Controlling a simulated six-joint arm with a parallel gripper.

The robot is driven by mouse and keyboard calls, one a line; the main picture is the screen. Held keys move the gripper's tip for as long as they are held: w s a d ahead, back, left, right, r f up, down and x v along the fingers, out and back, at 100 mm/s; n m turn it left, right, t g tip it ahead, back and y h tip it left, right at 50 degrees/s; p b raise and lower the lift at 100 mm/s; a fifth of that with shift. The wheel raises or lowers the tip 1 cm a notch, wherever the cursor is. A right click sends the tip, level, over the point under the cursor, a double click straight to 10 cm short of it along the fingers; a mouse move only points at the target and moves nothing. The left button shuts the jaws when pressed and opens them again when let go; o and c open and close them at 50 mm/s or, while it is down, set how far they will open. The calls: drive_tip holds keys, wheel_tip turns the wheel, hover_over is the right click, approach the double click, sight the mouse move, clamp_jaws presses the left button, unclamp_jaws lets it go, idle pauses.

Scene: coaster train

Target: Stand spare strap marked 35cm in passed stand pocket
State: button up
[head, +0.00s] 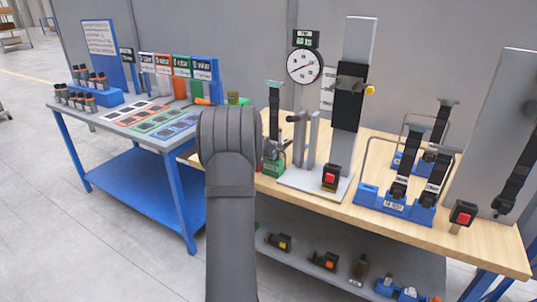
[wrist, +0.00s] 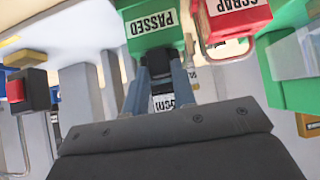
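The green stand marked PASSED (wrist: 152,28) is upside down at the top of the wrist view, directly ahead of my gripper (wrist: 160,72). The two blue-grey fingers close on a dark strap (wrist: 158,62). A white label (wrist: 165,102) on it shows between them, and only its ending "cm" is legible. In the head view my arm hides the gripper and this strap. A green stand (head: 273,168) shows just right of my arm, with a dark strap (head: 274,112) upright in it.
A red SCRAP holder (wrist: 232,22) is beside the PASSED stand. On the wooden bench (head: 390,215), a grey gauge post (head: 361,45) and a blue stand (head: 395,205) with several straps stand to the right. A blue table (head: 125,160) with cards is left.

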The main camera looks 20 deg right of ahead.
drive_tip(key=o, duration=0.4)
drive_tip(key=v, duration=1.7)
drive_tip(key=shift+a, duration=0.2)
drive_tip(key=shift+s, duration=0.15)
drive_tip(key=x, duration=1.7)
drive_tip(key=shift+w+d, duration=0.2)
drive_tip(key=shift+r, duration=0.1)
